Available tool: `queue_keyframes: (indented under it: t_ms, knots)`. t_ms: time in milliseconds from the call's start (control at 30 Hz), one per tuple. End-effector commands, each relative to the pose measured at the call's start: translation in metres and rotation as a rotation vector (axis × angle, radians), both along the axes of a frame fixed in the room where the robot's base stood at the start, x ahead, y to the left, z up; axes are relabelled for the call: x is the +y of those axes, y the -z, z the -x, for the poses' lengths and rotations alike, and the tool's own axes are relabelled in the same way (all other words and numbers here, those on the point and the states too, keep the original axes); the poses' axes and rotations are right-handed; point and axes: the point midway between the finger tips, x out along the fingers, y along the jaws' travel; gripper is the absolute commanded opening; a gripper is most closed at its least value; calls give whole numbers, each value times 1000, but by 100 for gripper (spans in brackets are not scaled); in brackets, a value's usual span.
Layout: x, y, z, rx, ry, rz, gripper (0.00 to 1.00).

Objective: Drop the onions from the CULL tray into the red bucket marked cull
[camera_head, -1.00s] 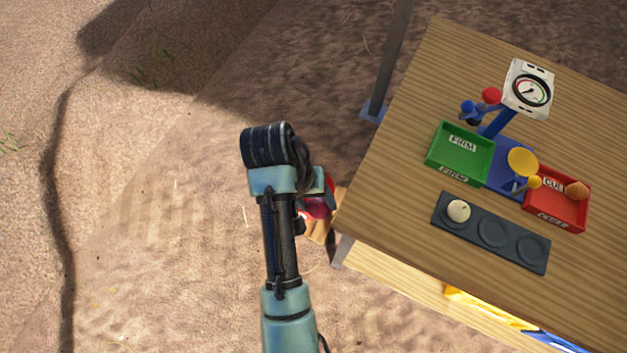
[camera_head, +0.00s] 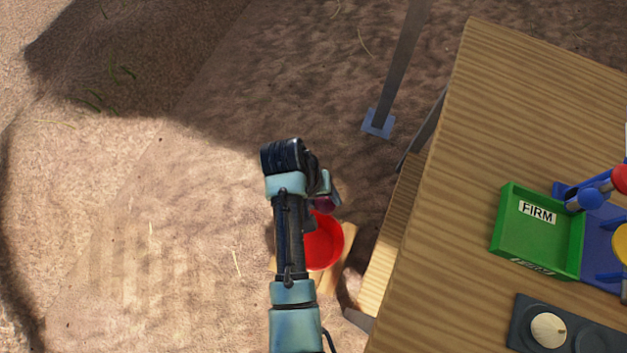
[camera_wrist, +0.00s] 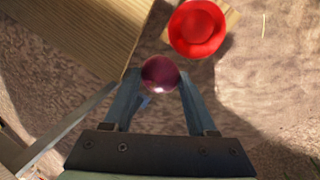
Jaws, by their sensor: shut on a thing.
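My gripper (camera_wrist: 160,92) is shut on a purple-red onion (camera_wrist: 160,73), held between the fingertips in the wrist view. In the head view the onion (camera_head: 324,202) shows partly at the end of my arm. The red bucket (camera_wrist: 197,30) stands open, just beyond the held onion in the wrist view. In the head view the bucket (camera_head: 325,243) is partly hidden behind my arm. Its inside looks empty, and no mark on it can be read. The CULL tray is out of view now.
A wooden table (camera_head: 450,180) fills the right side. It carries a green FIRM tray (camera_head: 515,245), a blue stand (camera_head: 604,240) and a dark tray (camera_head: 520,335) with a pale onion (camera_head: 548,329). A grey post (camera_head: 402,70) stands on the ground behind. The bucket rests on a wooden board (camera_wrist: 232,14).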

Motion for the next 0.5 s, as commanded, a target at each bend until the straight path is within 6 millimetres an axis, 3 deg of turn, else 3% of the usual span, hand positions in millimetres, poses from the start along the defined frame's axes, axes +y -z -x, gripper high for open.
queue_keyframes:
  t_ms: [33, 200, 400, 500]
  knots:
    - [0, 39, 2, 3, -8, 0, 1]
    - [1, 112, 6, 4, -42, -2, 1]
    - [3, 183, 13, 5, -75, -7, 1]
    - [4, 206, 16, 5, -87, -10, 1]
